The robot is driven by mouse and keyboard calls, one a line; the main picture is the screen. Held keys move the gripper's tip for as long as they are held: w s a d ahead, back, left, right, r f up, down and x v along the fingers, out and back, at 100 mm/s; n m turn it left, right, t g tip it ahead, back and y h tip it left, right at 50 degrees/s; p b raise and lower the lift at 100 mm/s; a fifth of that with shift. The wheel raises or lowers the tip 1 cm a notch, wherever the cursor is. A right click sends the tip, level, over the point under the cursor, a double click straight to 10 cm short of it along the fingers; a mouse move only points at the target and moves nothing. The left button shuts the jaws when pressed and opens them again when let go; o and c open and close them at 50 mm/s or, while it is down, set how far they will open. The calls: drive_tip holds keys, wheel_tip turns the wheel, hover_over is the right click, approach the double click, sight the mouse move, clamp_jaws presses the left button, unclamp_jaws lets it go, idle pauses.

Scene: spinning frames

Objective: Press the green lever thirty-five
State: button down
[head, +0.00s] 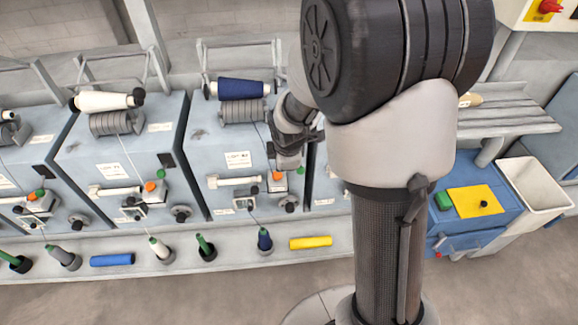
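Green levers show beside orange knobs on the blue-grey machine units: one on the left unit (38,193), one on the middle unit (161,174) and one on the unit with the blue yarn cone (301,171). The white number labels (238,160) are too small to read surely, so I cannot tell which lever is thirty-five. My gripper (288,162) is in front of the blue-cone unit, just above its orange knob and green lever. It covers part of that unit's face. Its fingers are small and dark here; whether they are open or whether they touch the lever cannot be made out.
My arm hides much of the unit right of the blue-cone one. A pale ledge (200,262) in front holds bobbins, a blue tube (112,260) and a yellow tube (311,242). A blue cabinet with a yellow panel (474,201) and a white bin (535,183) stand right.

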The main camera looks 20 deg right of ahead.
drive_tip(key=s+a+r+p, duration=0.2)
drive_tip(key=s+r+p, duration=0.1)
drive_tip(key=s+r, duration=0.3)
drive_tip(key=shift+a+v, duration=0.25)
drive_tip(key=shift+v, duration=0.95)
drive_tip(key=shift+w+r, duration=0.1)
drive_tip(key=shift+r, duration=0.05)
drive_tip(key=s+a+r+m, duration=0.2)
drive_tip(key=s+r+m, duration=0.4)
drive_tip(key=s, duration=0.3)
drive_tip(key=s+a+r+m+y, duration=0.1)
drive_tip(key=s+a+r+m, duration=0.1)
drive_tip(key=s+r+m, duration=0.5)
drive_tip(key=s+m, duration=0.1)
drive_tip(key=s, duration=0.2)
drive_tip(key=shift+s+a+m, duration=0.2)
drive_tip(key=shift+s+m, duration=0.1)
drive_tip(key=shift+m, duration=0.1)
